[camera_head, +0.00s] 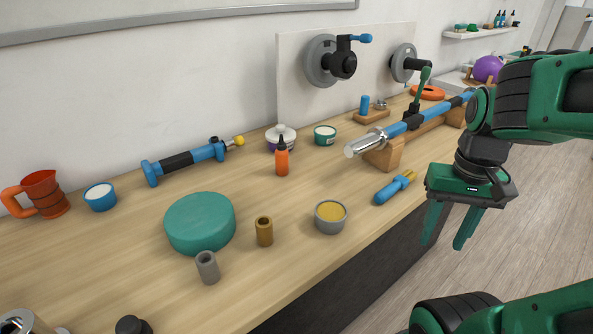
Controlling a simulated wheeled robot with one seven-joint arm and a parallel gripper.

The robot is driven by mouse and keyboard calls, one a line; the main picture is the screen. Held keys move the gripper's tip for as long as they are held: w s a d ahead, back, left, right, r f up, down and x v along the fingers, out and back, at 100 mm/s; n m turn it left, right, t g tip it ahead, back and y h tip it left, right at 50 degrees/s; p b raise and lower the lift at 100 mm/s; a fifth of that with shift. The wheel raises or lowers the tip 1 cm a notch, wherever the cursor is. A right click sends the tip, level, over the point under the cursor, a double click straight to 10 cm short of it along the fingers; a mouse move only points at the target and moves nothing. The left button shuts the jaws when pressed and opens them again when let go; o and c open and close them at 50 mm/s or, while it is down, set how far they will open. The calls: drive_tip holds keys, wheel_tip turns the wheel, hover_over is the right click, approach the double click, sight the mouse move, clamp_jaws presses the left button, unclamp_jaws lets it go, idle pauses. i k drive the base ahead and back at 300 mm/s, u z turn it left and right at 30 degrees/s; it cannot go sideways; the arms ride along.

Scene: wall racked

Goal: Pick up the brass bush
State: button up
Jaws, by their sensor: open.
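The brass bush (264,232) is a small upright hollow cylinder of dull gold-brown. It stands on the wooden bench top (130,235), between the green round block and a small grey bowl, near the front edge. My gripper (447,236) is at the right, out past the bench's front edge, pointing down. Its two green fingers are apart with nothing between them. It is well to the right of the bush and not touching anything.
The green round block (200,224) stands close left of the bush, a grey bush (208,267) at its front left. A grey bowl of yellow stuff (330,217) is at its right. Bench is clear just behind the bush.

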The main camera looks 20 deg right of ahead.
sight(264, 227)
drive_tip(key=z, duration=0.9)
drive_tip(key=k, duration=0.9)
drive_tip(key=z, duration=0.1)
